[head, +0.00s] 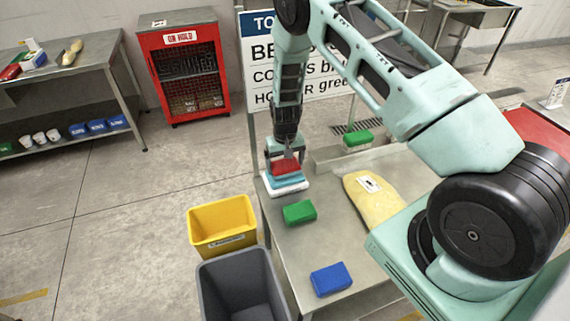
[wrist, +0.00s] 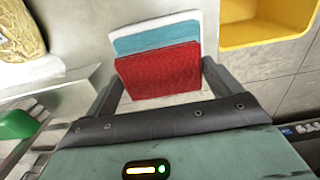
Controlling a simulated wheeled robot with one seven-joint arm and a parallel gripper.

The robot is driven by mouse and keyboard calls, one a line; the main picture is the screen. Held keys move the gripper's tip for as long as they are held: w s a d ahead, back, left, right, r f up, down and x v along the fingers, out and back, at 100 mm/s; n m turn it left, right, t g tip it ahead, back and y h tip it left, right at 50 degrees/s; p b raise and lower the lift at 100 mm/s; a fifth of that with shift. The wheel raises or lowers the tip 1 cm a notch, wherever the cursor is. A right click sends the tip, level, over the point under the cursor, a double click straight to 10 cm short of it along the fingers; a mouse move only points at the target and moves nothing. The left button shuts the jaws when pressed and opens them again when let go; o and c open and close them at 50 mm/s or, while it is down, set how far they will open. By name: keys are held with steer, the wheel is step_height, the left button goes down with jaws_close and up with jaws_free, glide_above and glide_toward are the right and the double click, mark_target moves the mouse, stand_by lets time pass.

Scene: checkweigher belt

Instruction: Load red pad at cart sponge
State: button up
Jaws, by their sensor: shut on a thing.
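The red pad (head: 285,167) is in my gripper (head: 286,160) at the far left corner of the metal table. In the wrist view the red pad (wrist: 160,71) sits between the two fingers of my gripper (wrist: 158,85). Beneath the pad are a blue layer (head: 284,180) and a white layer (head: 288,189); they also show in the wrist view as a blue strip (wrist: 155,39) and a white edge (wrist: 150,22). I cannot tell whether the red pad touches the blue layer. No cart sponge can be made out for certain.
A green block (head: 299,212), a blue block (head: 331,279) and a yellow bag (head: 371,197) lie on the table (head: 287,243). Another green block (head: 358,138) is farther back. A yellow bin (head: 191,229) and a grey bin (head: 207,287) stand left of the table.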

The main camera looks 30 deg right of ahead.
mark_target(285, 164)
steer(key=shift+r+p, duration=1)
steer(key=shift+r, duration=1.1)
steer(key=s+f+b, duration=0.1)
steer(key=s+b, duration=0.2)
steer(key=s, duration=0.1)
steer(key=s+a+f+n+b, duration=0.1)
steer(key=s+f+b, duration=0.1)
steer(key=s+b, duration=0.1)
steer(key=s+a+f+n+b, duration=0.1)
steer(key=s+f+b, duration=0.1)
steer(key=s+b, duration=0.2)
steer(key=shift+s+a+f+b, duration=0.25)
steer(key=shift+s+b, duration=0.05)
steer(key=shift+b, duration=0.2)
steer(key=shift+s+a+r, duration=0.1)
steer(key=shift+s, duration=0.25)
